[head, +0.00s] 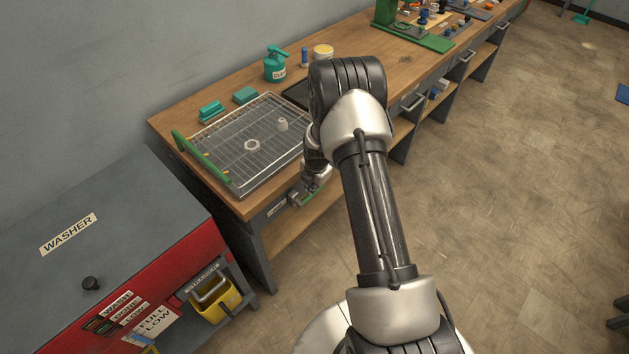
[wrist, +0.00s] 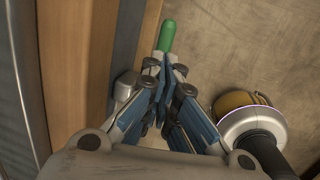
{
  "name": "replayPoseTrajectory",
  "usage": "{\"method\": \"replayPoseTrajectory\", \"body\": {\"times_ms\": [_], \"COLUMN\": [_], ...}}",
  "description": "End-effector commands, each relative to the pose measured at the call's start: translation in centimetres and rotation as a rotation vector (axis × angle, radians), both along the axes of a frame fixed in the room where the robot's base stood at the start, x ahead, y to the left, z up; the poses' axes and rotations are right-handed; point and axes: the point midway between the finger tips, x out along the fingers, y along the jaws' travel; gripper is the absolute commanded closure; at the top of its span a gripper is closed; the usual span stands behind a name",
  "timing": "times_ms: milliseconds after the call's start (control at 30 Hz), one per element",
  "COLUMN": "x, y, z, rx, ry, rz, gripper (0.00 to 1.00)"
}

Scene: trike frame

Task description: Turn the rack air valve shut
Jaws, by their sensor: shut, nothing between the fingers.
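The rack air valve has a green lever handle (wrist: 167,37), which lies just beyond my fingertips in the wrist view. A pale metal part (wrist: 125,86), which looks like the valve body, shows beside the bench edge, left of the fingers. The arm partly hides the gripper in the head view.
A red and grey washer (head: 130,215) with a yellow bin (head: 217,300) stands at the left. The floor (head: 510,190) at the right is open.

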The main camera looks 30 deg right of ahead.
Motion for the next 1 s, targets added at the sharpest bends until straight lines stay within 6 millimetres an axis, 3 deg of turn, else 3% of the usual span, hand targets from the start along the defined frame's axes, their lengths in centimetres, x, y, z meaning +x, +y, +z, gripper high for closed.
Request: {"method": "replayPoseTrajectory", "body": {"times_ms": [200,667,1000], "x": [0.5,0.6,1.0], "y": [-0.1,-0.1,-0.7], "z": [-2.2,-2.5,-4.4], "rx": [0.0,0.0,-0.001], "ry": [0.0,0.0,-0.001], "rz": [0.0,0.0,0.0], "gripper": [1.0,1.0,1.0]}}
